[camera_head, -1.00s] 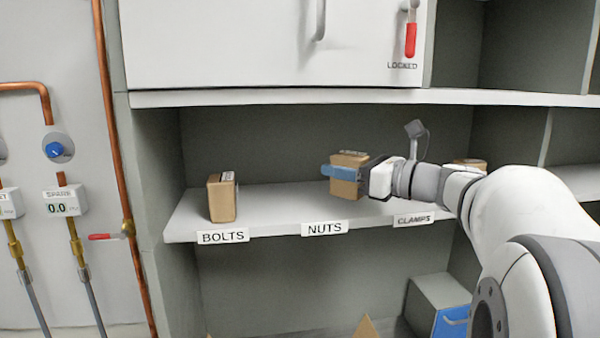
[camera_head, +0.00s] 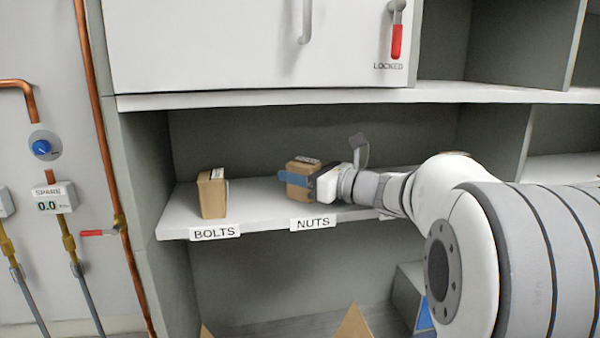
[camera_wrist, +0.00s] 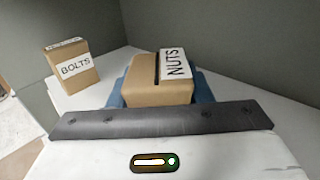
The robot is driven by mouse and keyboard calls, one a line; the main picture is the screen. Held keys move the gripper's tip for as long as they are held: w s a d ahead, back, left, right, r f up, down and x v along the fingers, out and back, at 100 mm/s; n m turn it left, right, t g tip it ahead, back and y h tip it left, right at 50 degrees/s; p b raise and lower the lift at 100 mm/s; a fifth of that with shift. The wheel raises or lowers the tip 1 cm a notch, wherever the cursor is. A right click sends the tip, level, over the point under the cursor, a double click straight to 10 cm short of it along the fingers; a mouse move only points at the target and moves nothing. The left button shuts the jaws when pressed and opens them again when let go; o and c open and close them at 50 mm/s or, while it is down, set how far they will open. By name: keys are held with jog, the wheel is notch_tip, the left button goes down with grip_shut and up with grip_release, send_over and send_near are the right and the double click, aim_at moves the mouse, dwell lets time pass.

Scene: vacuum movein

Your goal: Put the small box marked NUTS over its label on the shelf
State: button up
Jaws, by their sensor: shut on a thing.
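The small cardboard NUTS box (camera_head: 299,187) is at the shelf, behind and above the NUTS label (camera_head: 313,222) on the shelf's front edge. In the wrist view the NUTS box (camera_wrist: 160,85) shows its white marking on top at the right. My gripper (camera_head: 297,180) is shut on it, with blue fingers on both sides of the box. The box looks slightly tilted in the head view. I cannot tell whether its underside touches the shelf (camera_head: 260,200).
The BOLTS box (camera_head: 212,194) stands to the left above the BOLTS label (camera_head: 214,233), apart from the NUTS box. It also shows in the wrist view (camera_wrist: 72,72). The white cabinet (camera_head: 250,45) overhangs the shelf. My arm hides the shelf's right part.

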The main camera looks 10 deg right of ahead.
jog(key=shift+f, duration=0.2)
jog(key=o, duration=1.2)
jog(key=shift+r, duration=0.15)
jog(key=b+v, duration=0.3)
jog(key=v, duration=0.9)
jog(key=shift+r, duration=0.1)
